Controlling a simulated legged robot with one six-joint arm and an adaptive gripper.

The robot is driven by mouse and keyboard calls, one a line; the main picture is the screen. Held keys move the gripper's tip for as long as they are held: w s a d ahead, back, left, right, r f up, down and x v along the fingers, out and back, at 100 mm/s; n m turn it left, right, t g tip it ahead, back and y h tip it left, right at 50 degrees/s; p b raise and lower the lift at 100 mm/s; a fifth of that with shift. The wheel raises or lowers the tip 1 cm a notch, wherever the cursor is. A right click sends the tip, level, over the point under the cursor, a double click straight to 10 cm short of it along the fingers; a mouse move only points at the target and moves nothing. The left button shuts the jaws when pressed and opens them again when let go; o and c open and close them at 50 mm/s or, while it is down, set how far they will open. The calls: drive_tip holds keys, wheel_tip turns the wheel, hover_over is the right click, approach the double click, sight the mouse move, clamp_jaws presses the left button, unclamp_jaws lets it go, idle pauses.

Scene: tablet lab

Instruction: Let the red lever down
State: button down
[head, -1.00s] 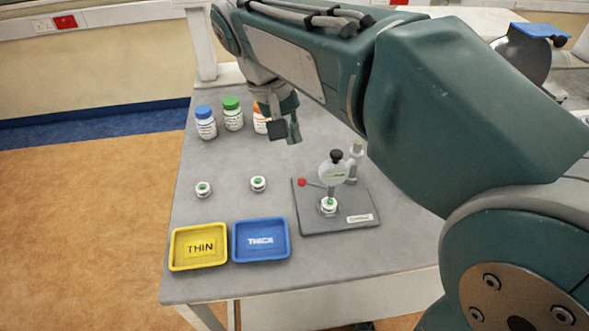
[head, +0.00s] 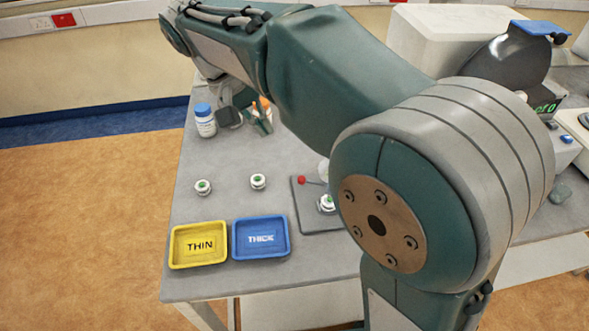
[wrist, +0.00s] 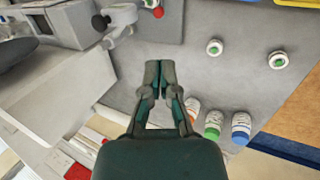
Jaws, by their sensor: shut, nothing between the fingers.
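The red lever's round knob (head: 301,180) shows at the left of the grey gauge base (head: 312,219). My arm hides most of the gauge in the head view. A white holder with a green top (head: 327,203) sits on the base. In the wrist view the red knob (wrist: 158,12) is near the top edge, beside the gauge (wrist: 118,18). My gripper (wrist: 158,66) is shut and empty, apart from the knob. In the head view my gripper (head: 262,123) is at the back of the table, in front of the bottles.
A blue-capped bottle (head: 205,121) stands at the back left; others are partly hidden by my gripper. Two small white holders with green tops (head: 203,187) (head: 258,181) stand on the table. A yellow THIN tray (head: 198,245) and a blue THICK tray (head: 260,238) lie at the front.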

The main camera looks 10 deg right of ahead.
sight(299, 178)
drive_tip(key=x, duration=1.3)
drive_tip(key=shift+f, duration=0.1)
drive_tip(key=shift+a+f+h, duration=0.3)
drive_tip(key=shift+f+h, duration=0.05)
drive_tip(key=shift+h, duration=0.25)
drive_tip(key=f+h, duration=0.2)
drive_tip(key=h, duration=0.1)
drive_tip(key=a+f+h, duration=0.1)
drive_tip(key=f+h, duration=0.1)
drive_tip(key=h, duration=0.1)
drive_tip(key=shift+a+f, duration=0.25)
drive_tip(key=shift+f, duration=0.15)
drive_tip(key=shift+r, duration=0.1)
drive_tip(key=shift+r, duration=0.8)
